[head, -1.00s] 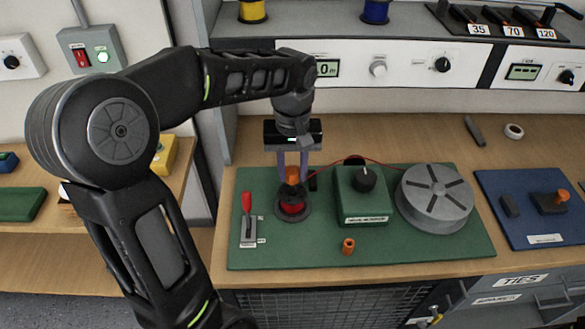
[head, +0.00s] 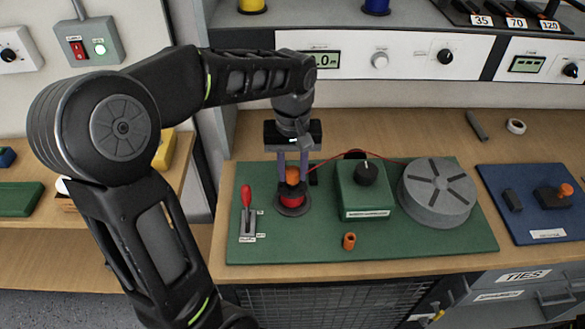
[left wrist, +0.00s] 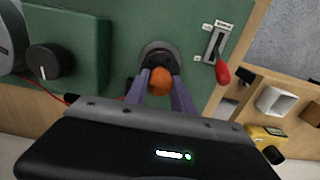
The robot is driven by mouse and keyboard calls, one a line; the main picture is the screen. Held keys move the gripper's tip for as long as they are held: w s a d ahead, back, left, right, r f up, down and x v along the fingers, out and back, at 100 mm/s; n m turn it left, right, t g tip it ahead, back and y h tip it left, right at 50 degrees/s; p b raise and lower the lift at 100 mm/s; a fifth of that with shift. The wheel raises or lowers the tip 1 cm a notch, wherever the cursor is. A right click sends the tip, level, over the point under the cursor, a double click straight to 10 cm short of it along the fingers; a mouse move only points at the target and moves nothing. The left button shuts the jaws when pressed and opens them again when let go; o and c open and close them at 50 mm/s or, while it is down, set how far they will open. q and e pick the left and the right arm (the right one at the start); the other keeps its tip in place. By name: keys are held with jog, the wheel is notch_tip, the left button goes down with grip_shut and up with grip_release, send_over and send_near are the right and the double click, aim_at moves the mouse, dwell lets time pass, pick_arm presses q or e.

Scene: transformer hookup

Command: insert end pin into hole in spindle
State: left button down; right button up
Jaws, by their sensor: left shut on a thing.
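My left gripper (head: 292,171) points straight down over the spindle at the left of the green board. Its two fingers are shut on an orange end pin (head: 292,175), which also shows between the fingers in the left wrist view (left wrist: 161,80). The spindle (head: 292,203) has a dark round base and carries a red winding just below the pin. The pin is directly above or touching the top of the spindle; the hole itself is hidden. My right gripper is not in view.
On the green board (head: 400,245) stand a red-handled lever (head: 247,197), a green box with a black knob (head: 362,192), a grey slotted drum (head: 437,194) and a small orange ring-like piece (head: 349,241). A thin red wire (head: 330,158) runs behind the gripper. A blue board (head: 520,225) lies at right.

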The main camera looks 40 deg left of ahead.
pick_arm(q)
jog(key=shift+f, duration=0.35)
jog(key=c, duration=1)
grip_release()
jog(key=shift+r, duration=0.15)
notch_tip(320, 180, up, 5)
jog(key=p, duration=0.3)
jog(key=shift+p, duration=0.4)
